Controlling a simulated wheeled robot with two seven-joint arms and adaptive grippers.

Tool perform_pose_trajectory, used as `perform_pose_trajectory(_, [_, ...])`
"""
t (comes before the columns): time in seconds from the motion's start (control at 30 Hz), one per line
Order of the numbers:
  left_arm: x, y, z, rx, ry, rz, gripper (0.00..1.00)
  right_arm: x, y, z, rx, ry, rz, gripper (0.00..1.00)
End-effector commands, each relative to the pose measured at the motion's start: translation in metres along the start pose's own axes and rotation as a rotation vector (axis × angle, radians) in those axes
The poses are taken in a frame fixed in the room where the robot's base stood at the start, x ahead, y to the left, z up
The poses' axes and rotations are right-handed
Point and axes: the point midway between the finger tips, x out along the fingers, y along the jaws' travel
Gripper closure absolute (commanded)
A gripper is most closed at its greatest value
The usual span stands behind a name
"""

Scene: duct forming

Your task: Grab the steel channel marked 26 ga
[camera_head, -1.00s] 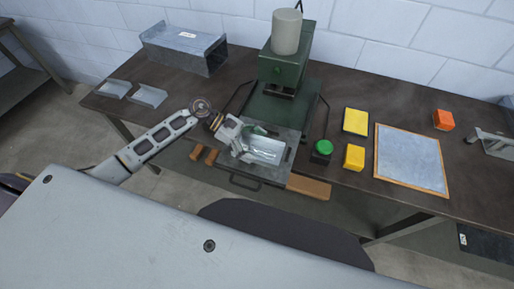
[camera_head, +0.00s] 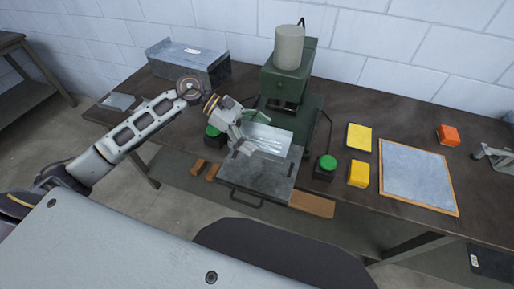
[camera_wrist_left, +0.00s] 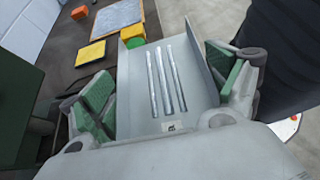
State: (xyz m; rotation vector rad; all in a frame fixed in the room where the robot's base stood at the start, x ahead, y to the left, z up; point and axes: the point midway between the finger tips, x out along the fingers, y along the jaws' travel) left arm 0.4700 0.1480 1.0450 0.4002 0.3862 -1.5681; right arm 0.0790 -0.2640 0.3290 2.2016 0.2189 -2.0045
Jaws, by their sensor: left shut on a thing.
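The steel channel (camera_head: 268,139) is a bright silver piece with raised ribs, held just above the flat metal plate in front of the green press. In the left wrist view the channel (camera_wrist_left: 198,88) shows three long ribs and a small label near the gripper, too small to read. My left gripper (camera_head: 245,143) is shut on the channel. Its green-padded fingers (camera_wrist_left: 160,100) sit on either side of the channel's walls.
The green press (camera_head: 290,80) stands behind the metal plate (camera_head: 262,178). Black boxes with green buttons (camera_head: 325,167) flank the plate. A large duct piece (camera_head: 188,62) stands back left. Yellow blocks (camera_head: 359,137) and a framed sheet (camera_head: 417,177) lie to the right.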

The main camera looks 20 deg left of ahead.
Motion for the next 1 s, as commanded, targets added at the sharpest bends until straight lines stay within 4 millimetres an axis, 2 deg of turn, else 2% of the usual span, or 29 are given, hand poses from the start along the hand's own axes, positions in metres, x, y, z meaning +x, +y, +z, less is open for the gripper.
perform_pose_trajectory(0.2, [-0.015,0.0,0.027,0.002,0.0,0.0,0.42,0.005,0.02,0.001,-0.005,0.001,0.021,1.0])
perform_pose_trajectory(0.4, [-0.021,0.0,0.039,0.001,0.0,0.0,0.42,0.007,0.026,-0.001,-0.005,0.003,0.027,1.0])
perform_pose_trajectory(1.0, [-0.023,0.0,0.042,0.0,0.0,0.0,0.42,0.007,0.017,-0.002,-0.005,0.004,0.018,1.0])
